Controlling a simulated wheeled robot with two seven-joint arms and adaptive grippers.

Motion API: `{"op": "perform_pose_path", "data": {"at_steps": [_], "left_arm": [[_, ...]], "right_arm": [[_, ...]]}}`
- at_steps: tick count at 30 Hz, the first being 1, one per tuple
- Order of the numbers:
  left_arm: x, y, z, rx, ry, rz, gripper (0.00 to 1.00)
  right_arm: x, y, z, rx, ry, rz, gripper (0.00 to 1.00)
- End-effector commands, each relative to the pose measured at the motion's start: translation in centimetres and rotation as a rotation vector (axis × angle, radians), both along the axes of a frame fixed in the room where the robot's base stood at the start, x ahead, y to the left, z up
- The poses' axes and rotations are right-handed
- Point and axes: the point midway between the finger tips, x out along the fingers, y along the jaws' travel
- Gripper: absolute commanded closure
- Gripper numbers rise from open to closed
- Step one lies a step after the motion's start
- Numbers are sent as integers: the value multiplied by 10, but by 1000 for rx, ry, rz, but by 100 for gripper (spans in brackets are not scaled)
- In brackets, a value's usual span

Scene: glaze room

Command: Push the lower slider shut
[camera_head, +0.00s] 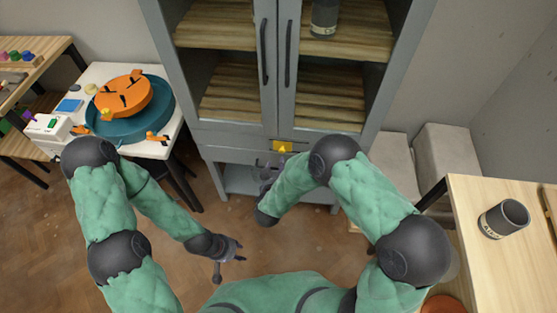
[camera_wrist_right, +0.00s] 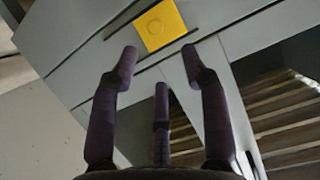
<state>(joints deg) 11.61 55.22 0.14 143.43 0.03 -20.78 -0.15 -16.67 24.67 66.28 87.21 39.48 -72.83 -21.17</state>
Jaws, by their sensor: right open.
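The grey cabinet (camera_head: 190,125) has a drawer (camera_head: 232,157) below its glass doors, which I take as the lower slider. A yellow square (camera_head: 282,147) marks its front, also seen in the right wrist view (camera_wrist_right: 160,25). I cannot tell how far the drawer stands out. My right gripper (camera_head: 268,172) is in front of the drawer, partly hidden by my arm. In the right wrist view its dark fingers (camera_wrist_right: 160,70) are spread and empty, pointing towards the drawer front. My left gripper (camera_head: 230,256) hangs over the floor, fingers apart and empty.
A white table (camera_head: 92,78) with a teal basin (camera_head: 165,105) and an orange disc (camera_head: 125,95) stands left of the cabinet. A wooden table (camera_head: 490,270) with a dark cup (camera_head: 504,219) is at right. Pale boxes (camera_head: 447,155) stand right of the cabinet. Floor before the cabinet is clear.

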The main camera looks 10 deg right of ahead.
Motion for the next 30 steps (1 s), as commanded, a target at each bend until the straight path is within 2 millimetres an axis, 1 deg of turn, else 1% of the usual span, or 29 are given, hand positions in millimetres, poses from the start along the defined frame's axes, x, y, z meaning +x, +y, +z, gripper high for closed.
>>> {"op": "perform_pose_path", "data": {"at_steps": [3,7,24,26,28,30], "left_arm": [[0,0,0,0,0,0,60],[0,0,0,0,0,0,60],[0,0,0,0,0,0,60],[0,0,0,0,0,0,60],[0,0,0,0,0,0,60],[0,0,0,0,0,0,60]], "right_arm": [[-12,4,6,0,-1,2,54],[-18,6,9,-1,-2,1,54],[-19,6,8,0,0,1,54],[-19,5,6,5,9,5,54],[-20,4,0,19,37,14,54],[-21,2,-12,46,88,34,54]]}}
